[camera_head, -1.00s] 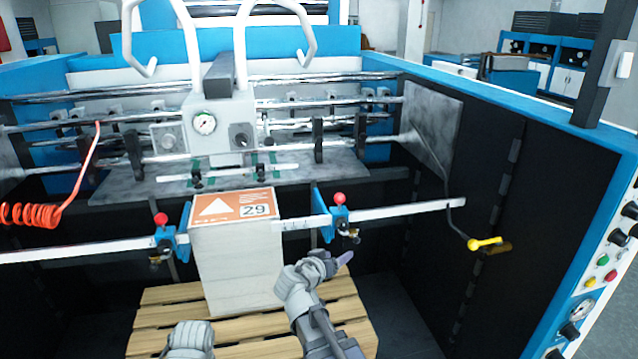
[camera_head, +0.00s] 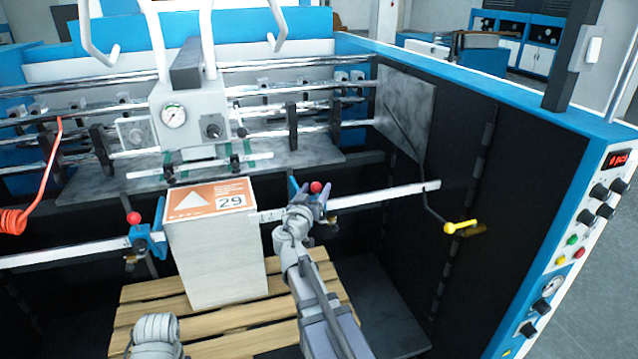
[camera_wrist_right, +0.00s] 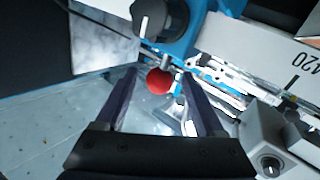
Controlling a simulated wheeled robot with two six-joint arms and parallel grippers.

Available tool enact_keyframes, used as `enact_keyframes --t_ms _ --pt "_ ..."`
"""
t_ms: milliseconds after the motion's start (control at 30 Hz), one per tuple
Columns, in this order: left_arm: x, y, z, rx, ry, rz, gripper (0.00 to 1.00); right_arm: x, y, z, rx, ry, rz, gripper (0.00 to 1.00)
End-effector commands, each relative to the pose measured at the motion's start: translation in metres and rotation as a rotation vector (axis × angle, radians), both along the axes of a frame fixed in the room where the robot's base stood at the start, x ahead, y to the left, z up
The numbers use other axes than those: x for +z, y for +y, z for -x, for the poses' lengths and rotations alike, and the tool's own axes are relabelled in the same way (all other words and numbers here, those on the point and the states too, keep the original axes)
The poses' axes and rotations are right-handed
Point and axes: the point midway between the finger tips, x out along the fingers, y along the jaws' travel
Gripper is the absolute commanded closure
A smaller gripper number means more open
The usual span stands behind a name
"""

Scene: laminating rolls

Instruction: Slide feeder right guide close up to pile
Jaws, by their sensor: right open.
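The pile (camera_head: 213,250) is a white stack with an orange top marked 29. The right guide (camera_head: 293,188) is a blue bracket with a red knob (camera_head: 316,187), on the white scale bar right of the pile, with a gap between them. My right gripper (camera_head: 312,205) is at this guide and partly hides it. In the right wrist view the gripper (camera_wrist_right: 160,82) is open, with the red knob (camera_wrist_right: 159,81) between its fingertips and the blue guide body (camera_wrist_right: 185,38) just beyond. My left gripper is not in view; only part of that arm shows at the bottom.
The left guide (camera_head: 148,240) with its red knob stands by the pile's left side. The scale bar (camera_head: 385,194) runs on to the right. The pile stands on a wooden pallet (camera_head: 140,294). A yellow-handled lever (camera_head: 461,227) hangs by the dark right wall.

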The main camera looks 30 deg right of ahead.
Motion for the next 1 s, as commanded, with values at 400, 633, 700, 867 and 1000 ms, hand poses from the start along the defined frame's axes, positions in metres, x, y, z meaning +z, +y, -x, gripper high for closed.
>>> enact_keyframes --t_ms 400,633,700,867,1000 --pt "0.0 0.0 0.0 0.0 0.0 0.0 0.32 0.0 -0.032 -0.03 0.0 0.0 0.0 0.29" --pt "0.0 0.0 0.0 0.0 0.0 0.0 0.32 0.0 -0.032 -0.03 0.0 0.0 0.0 0.37" --pt "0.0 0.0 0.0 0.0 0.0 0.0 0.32 0.0 -0.032 -0.03 0.0 0.001 -0.001 0.45" --pt "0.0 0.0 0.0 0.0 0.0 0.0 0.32 0.0 -0.032 -0.03 0.0 0.001 -0.001 0.63" --pt "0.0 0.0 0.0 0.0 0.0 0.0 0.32 0.0 -0.032 -0.03 0.0 0.001 -0.001 0.79"
